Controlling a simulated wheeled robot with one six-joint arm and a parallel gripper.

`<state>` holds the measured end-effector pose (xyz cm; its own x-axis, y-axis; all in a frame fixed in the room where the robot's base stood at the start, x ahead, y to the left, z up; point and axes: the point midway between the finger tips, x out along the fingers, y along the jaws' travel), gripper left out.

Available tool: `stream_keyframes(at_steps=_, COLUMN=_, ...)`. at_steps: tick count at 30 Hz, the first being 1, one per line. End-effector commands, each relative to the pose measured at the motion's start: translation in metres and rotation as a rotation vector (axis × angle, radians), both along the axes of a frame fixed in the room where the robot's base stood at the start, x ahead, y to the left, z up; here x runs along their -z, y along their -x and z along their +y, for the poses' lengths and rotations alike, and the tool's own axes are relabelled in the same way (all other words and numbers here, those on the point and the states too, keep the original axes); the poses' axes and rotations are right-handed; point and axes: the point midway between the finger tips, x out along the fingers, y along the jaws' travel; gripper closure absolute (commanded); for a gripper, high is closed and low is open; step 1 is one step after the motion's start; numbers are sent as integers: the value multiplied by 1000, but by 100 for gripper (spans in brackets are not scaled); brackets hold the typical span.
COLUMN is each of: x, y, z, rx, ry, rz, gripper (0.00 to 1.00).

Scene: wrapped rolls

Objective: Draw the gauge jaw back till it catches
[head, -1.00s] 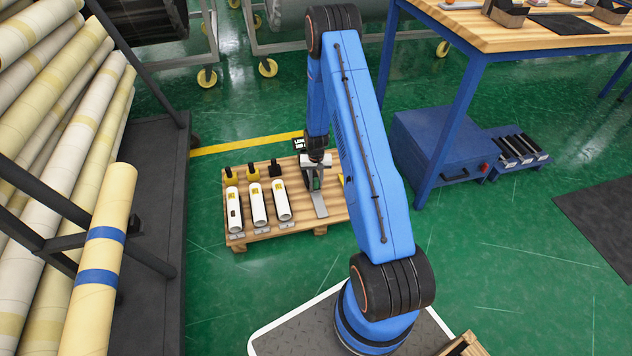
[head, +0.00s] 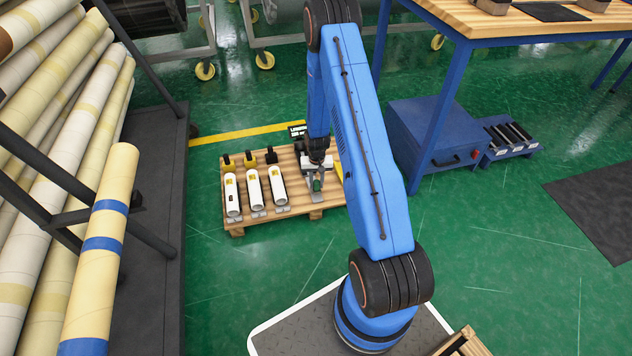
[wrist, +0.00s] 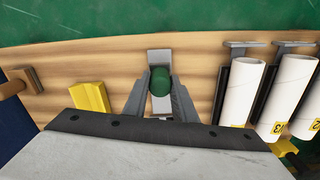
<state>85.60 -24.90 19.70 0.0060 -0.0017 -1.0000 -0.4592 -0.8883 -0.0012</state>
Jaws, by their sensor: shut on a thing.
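A green knob (wrist: 160,82) sits between the fingers of my gripper (wrist: 160,98) in the wrist view. I take it to be the handle of the gauge jaw; the rest of the jaw is hidden. My gripper is shut on this knob, with a grey finger on each side. In the head view my gripper (head: 317,183) is low over the right part of the pallet. A pale metal strip (wrist: 159,56) lies beyond the knob. Whether the jaw has caught cannot be seen.
The wooden pallet (head: 290,222) carries three white rolls (head: 254,190) in a row left of my gripper. Small yellow and black blocks stand behind them. A yellow block (wrist: 90,98) lies close by in the wrist view. A blue cabinet (head: 420,140) stands to the right.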

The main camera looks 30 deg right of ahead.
Motion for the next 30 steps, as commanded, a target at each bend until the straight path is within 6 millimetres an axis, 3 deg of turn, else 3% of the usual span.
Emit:
stream_keyframes(at_steps=4, x=1, y=7, z=2, rx=-1, ry=-4, rz=14, gripper=100)
stream_keyframes(at_steps=5, x=1, y=7, z=2, rx=-1, ry=-4, rz=15, gripper=68)
stream_keyframes(at_steps=6, x=1, y=7, z=2, rx=-1, ry=-4, rz=14, gripper=59)
stream_keyframes(at_steps=7, x=1, y=6, z=2, rx=-1, ry=-4, rz=14, gripper=57)
stream_keyframes(at_steps=20, x=-8, y=3, z=1, rx=0, ry=-2, rz=7, gripper=57)
stream_keyframes(at_steps=30, x=-60, y=3, z=1, rx=0, ry=-1, rz=5, gripper=57)
